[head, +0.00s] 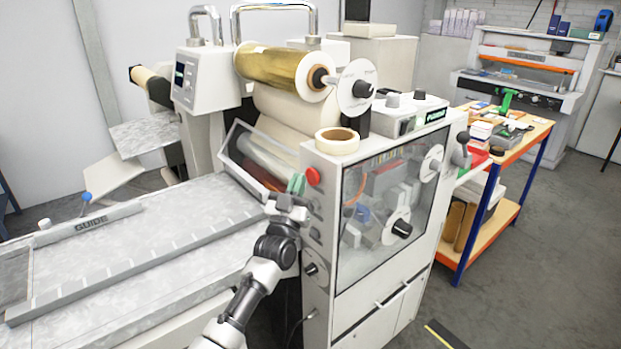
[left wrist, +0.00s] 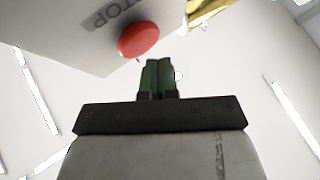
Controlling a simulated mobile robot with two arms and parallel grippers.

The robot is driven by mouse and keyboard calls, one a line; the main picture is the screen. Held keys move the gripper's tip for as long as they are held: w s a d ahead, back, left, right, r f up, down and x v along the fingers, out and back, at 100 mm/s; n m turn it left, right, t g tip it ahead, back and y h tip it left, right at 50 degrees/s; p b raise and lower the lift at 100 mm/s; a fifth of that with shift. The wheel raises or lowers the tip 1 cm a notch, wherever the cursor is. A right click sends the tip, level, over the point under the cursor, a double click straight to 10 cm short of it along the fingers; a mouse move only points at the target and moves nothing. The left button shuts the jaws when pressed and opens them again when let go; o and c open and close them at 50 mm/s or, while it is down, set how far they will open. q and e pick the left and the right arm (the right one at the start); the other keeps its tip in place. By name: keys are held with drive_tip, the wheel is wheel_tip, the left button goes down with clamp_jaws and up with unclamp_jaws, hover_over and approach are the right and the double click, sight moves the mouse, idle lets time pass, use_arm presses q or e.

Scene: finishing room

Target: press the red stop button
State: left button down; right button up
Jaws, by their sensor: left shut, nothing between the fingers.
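The red stop button (head: 313,176) is on the front panel of the laminating machine, near its top corner. In the left wrist view the red button (left wrist: 138,40) sits on a pale panel beside the printed word STOP. My left gripper (head: 297,184) has green fingertips and is just left of the button in the head view. In the left wrist view the left gripper (left wrist: 157,77) is shut with its fingers together and empty. Its tips appear close to the button, to the right of it and a little below. I cannot tell the exact gap. My right gripper is not in view.
The machine (head: 345,260) has a clear side window, a gold foil roll (head: 275,68) and a tape roll (head: 337,141) on top. A feed table with a guide (head: 90,222) lies left. A cluttered workbench (head: 541,130) stands right. Grey floor is open at lower right.

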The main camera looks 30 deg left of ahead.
use_arm(q)
drive_tip(key=shift+w+d, duration=0.15)
drive_tip(key=shift+w, duration=0.2)
drive_tip(key=shift+w+d+b, duration=0.15)
drive_tip(key=shift+w+b, duration=0.15)
drive_tip(key=shift+w, duration=0.05)
idle(0.6)
drive_tip(key=shift+s, duration=0.1)
drive_tip(key=shift+s+a+p, duration=0.3)
drive_tip(key=shift+s+p, duration=0.1)
drive_tip(key=shift+s, duration=0.3)
drive_tip(key=s, duration=0.1)
drive_tip(key=s+a+p, duration=0.1)
drive_tip(key=s, duration=0.1)
drive_tip(key=s+a+p, duration=0.1)
drive_tip(key=shift+s, duration=0.3)
idle(0.9)
